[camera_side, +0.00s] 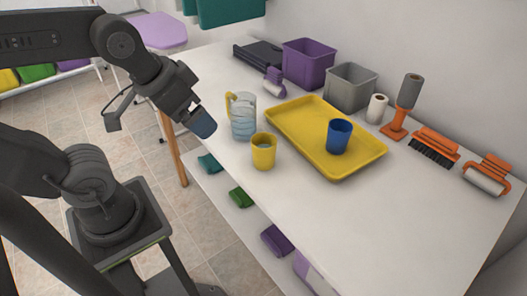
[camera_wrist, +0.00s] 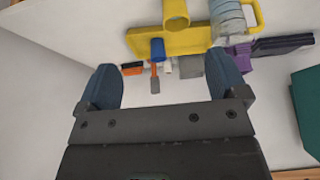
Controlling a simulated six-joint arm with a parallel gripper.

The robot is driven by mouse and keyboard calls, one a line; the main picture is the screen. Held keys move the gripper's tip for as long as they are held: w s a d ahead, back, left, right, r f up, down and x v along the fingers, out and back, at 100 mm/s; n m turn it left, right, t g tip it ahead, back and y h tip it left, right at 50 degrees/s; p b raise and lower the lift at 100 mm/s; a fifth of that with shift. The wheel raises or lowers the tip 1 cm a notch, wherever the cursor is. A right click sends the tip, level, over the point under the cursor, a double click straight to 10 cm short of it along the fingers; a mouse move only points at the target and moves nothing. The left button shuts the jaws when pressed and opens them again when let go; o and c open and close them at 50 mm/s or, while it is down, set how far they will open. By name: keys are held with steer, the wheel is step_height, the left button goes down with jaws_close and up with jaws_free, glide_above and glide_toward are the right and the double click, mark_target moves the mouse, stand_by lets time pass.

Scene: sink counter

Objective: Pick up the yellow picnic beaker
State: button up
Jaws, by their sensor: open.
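The yellow picnic beaker (camera_side: 263,157) stands upright on the white counter, in front of the yellow tray's near left side. In the wrist view the beaker (camera_wrist: 176,14) is at the top, near the middle, and its round mouth shows. My gripper (camera_side: 203,123) is up at the counter's left edge in the side view, left of the beaker and apart from it. In the wrist view my gripper (camera_wrist: 165,78) has its two blue fingers spread wide with nothing between them. Only part of the jaws shows in the side view.
A clear pitcher with a yellow handle (camera_side: 243,120) stands close behind the beaker, near my gripper. A blue cup (camera_side: 338,137) stands on the yellow tray (camera_side: 290,121). Purple (camera_side: 308,62) and grey (camera_side: 350,88) bins and orange brushes line the wall. The counter's front right is clear.

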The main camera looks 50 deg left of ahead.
steer(key=shift+o, duration=0.3)
steer(key=n+g+y, duration=0.4)
steer(key=n, duration=1.1)
glide_above(263, 145)
steer(key=s+d, duration=0.3)
steer(key=f, duration=1.5)
steer(key=shift+w+d, duration=0.2)
steer(key=shift+w, duration=0.05)
steer(key=shift+w+x, duration=0.15)
steer(key=shift+x, duration=1.2)
steer(key=shift+w+x, duration=0.15)
steer(key=shift+x, duration=1.15)
steer(key=shift+c, duration=0.4)
steer(key=c, duration=0.9)
